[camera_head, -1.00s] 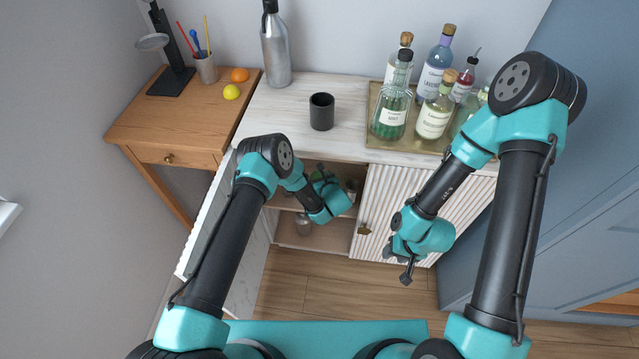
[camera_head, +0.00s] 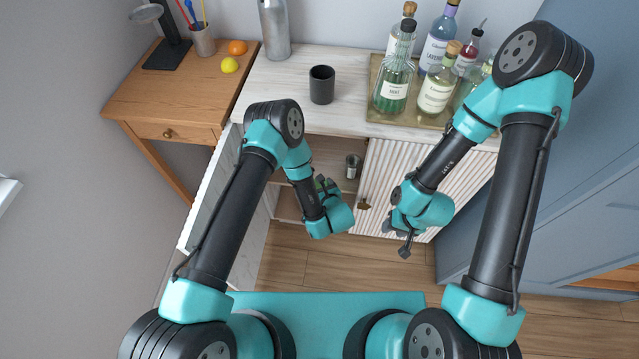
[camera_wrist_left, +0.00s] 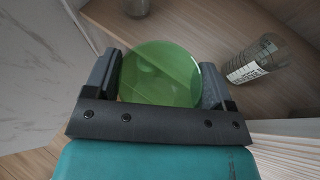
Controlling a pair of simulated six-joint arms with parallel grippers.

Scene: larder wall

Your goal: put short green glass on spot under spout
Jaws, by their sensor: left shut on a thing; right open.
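The short green glass (camera_wrist_left: 160,78) sits between the two fingers of my left gripper (camera_wrist_left: 160,88), seen from above in the left wrist view. My left gripper (camera_head: 328,186) is shut on it in front of the open cabinet in the head view, where the glass is mostly hidden. My right gripper (camera_head: 405,248) is open and empty in front of the ribbed door. A black stand (camera_head: 168,50) with a round grey disc stands on the wooden side table (camera_head: 150,100). I cannot make out a spout or marked spot for certain.
A clear labelled glass (camera_wrist_left: 258,62) stands on the cabinet shelf near my left gripper. A dark cup (camera_head: 321,85) and a metal bottle (camera_head: 274,30) stand on the cabinet top. Several bottles crowd a tray (camera_head: 385,122). A lemon (camera_head: 229,65), an orange (camera_head: 237,47) and a pen cup (camera_head: 203,41) are by the stand.

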